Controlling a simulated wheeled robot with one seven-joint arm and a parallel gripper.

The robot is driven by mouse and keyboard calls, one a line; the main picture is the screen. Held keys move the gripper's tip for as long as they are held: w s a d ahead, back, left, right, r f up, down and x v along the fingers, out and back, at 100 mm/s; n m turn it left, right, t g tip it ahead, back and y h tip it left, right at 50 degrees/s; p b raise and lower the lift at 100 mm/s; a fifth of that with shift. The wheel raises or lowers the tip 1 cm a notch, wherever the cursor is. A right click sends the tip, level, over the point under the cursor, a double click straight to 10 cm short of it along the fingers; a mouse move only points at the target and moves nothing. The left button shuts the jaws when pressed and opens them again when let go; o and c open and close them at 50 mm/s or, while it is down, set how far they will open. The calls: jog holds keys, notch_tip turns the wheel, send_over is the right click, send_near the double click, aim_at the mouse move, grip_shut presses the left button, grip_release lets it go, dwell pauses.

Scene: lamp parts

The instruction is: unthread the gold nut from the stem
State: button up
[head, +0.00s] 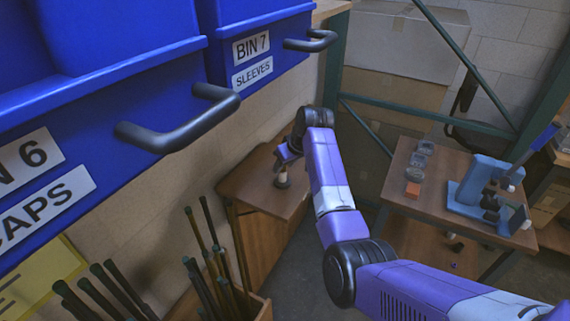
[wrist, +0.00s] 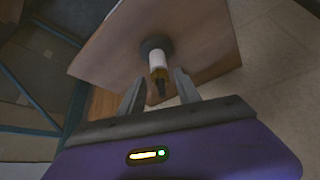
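In the wrist view a stem (wrist: 157,58) rises from a dark round base on a wooden tabletop. It has a white section, a small gold-coloured band that looks like the gold nut (wrist: 158,73), and a dark tip. My gripper (wrist: 160,82) is open, with one finger on each side of the stem's tip end and gaps on both sides. In the head view my gripper (head: 284,156) is over the far wooden cabinet, just above the small stem (head: 282,179). The nut is too small to make out there.
The wooden cabinet top (head: 250,193) is otherwise bare. Blue bins (head: 100,90) with black handles hang at the left. Dark rods (head: 215,265) stand in a box in front of the cabinet. At the right, a table (head: 430,193) holds clear cups, an orange block and a blue fixture (head: 470,195).

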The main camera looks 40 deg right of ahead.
grip_shut()
jog(key=shift+d+n+y, duration=0.3)
jog(key=shift+n+y, duration=0.3)
jog(key=shift+n, duration=0.4)
jog(key=n+y+b, duration=0.1)
jog(key=n, duration=0.1)
jog(key=shift+w+n, duration=0.1)
jog(key=shift+n, duration=0.2)
jog(key=shift+d+n+g+y+b, duration=0.15)
jog(key=shift+n+g+y+b, duration=0.15)
jog(key=shift+n+y+b, duration=0.6)
jog(key=shift+w+d+n+g+y+b, duration=0.1)
jog(key=shift+n+g+y+b, duration=0.2)
jog(key=shift+n+b, duration=1)
jog(key=shift+w+d+n+g+y+b, duration=0.1)
jog(key=shift+n+g+y+b, duration=0.2)
jog(key=shift+n+b, duration=0.95)
